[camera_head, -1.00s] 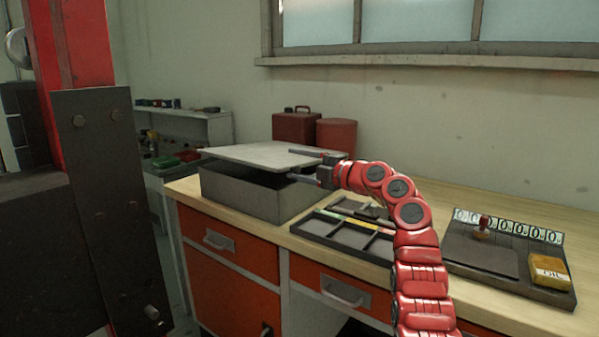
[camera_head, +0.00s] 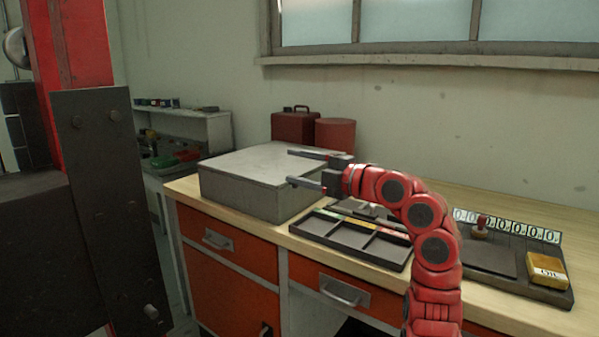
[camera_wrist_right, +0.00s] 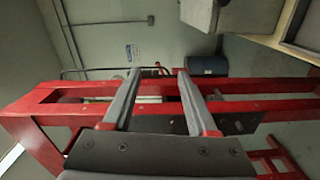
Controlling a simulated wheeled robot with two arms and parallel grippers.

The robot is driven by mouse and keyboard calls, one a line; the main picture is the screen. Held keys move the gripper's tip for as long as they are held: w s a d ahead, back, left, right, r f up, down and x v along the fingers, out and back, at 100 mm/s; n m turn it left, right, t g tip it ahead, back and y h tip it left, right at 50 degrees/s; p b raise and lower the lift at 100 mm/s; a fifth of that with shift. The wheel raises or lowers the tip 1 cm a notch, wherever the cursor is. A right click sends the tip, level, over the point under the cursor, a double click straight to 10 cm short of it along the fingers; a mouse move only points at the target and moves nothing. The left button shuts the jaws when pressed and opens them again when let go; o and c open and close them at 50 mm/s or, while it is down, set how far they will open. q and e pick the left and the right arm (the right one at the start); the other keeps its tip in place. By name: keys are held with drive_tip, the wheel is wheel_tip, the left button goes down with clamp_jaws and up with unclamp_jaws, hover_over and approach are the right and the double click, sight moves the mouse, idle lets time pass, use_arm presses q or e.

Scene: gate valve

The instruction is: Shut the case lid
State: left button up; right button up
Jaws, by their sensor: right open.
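The grey case (camera_head: 245,192) stands on the wooden workbench in the head view. Its pale lid (camera_head: 255,160) lies flat on the case's rim, with no gap visible along the front. My right gripper (camera_head: 302,168) is open and empty, its two fingers pointing left at the lid's right edge. I cannot tell whether a finger touches the lid. In the right wrist view the fingers (camera_wrist_right: 156,78) are spread with nothing between them. A corner of a grey box, perhaps the case, shows at the top of that view (camera_wrist_right: 200,14). My left gripper is not in view.
A divided tray (camera_head: 352,238) lies right of the case. A red toolbox (camera_head: 294,127) and red canister (camera_head: 335,135) stand behind it. A dark stand with a stamp and yellow box (camera_head: 546,269) sits at right. A red frame with a dark plate (camera_head: 108,180) blocks the left.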

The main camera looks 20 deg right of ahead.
drive_tip(key=shift+s+a+r, duration=0.1)
drive_tip(key=shift+s+a, duration=0.15)
drive_tip(key=shift+s, duration=0.4)
drive_tip(key=shift+s+a+r, duration=0.1)
drive_tip(key=shift+s+a, duration=0.15)
drive_tip(key=shift+s, duration=0.45)
drive_tip(key=shift+s+a, duration=0.25)
drive_tip(key=shift+s, duration=0.4)
